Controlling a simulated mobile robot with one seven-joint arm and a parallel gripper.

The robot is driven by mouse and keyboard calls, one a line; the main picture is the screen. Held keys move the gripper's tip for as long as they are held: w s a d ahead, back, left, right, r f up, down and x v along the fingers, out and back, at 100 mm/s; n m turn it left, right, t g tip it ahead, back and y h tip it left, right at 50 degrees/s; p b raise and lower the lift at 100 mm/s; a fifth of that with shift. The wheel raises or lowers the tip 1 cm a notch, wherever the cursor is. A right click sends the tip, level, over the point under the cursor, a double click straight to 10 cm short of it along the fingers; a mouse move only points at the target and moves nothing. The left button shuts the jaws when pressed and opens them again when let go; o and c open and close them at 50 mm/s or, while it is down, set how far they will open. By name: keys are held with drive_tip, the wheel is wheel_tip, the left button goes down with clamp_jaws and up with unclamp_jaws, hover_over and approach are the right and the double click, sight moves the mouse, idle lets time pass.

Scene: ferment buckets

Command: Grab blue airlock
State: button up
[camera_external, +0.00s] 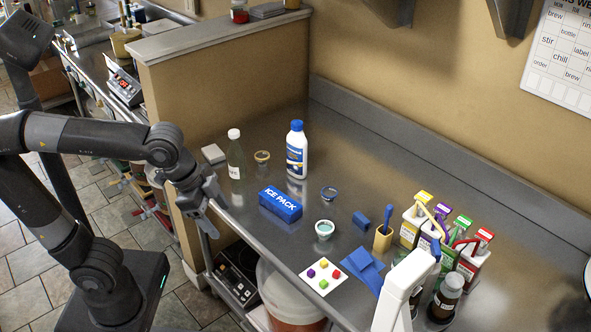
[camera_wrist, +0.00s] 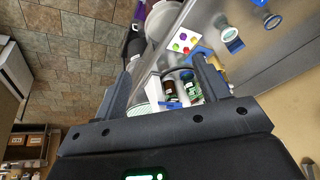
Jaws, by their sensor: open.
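A small round piece with a blue rim (camera_external: 329,193) lies on the steel counter, right of the white bottle; it is likely the blue airlock, though its shape is too small to be sure. A similar blue-rimmed piece (camera_wrist: 271,20) shows at the upper right in the wrist view. My gripper (camera_external: 208,216) is open and empty at the counter's front left edge, left of the blue ice pack and well apart from the blue-rimmed piece. Its two spread fingers (camera_wrist: 165,82) frame distant bottles in the wrist view.
A blue ice pack (camera_external: 280,204), white bottle (camera_external: 296,152), clear bottle (camera_external: 236,160), yellow-rimmed piece (camera_external: 262,157) and teal cup (camera_external: 324,229) stand nearby. A blue block (camera_external: 361,219), brush holder (camera_external: 382,240) and several colour-capped cartons (camera_external: 411,226) are to the right.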

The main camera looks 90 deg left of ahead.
drive_tip(key=w+a+r+m+g, duration=0.1)
drive_tip(key=w+a+r+g, duration=0.1)
drive_tip(key=w+a, duration=0.7)
drive_tip(key=m+g, duration=0.3)
hover_over(330, 193)
drive_tip(key=d, duration=0.2)
drive_tip(key=shift+h, duration=0.3)
drive_tip(key=f, duration=2.1)
drive_tip(key=shift+s+a+f, duration=0.15)
drive_tip(key=shift+s+f, duration=0.05)
drive_tip(key=shift+f, duration=0.1)
drive_tip(key=shift+d+f, duration=0.2)
drive_tip(key=shift+f, duration=2.7)
drive_tip(key=shift+c, duration=0.6)
drive_tip(key=c, duration=0.9)
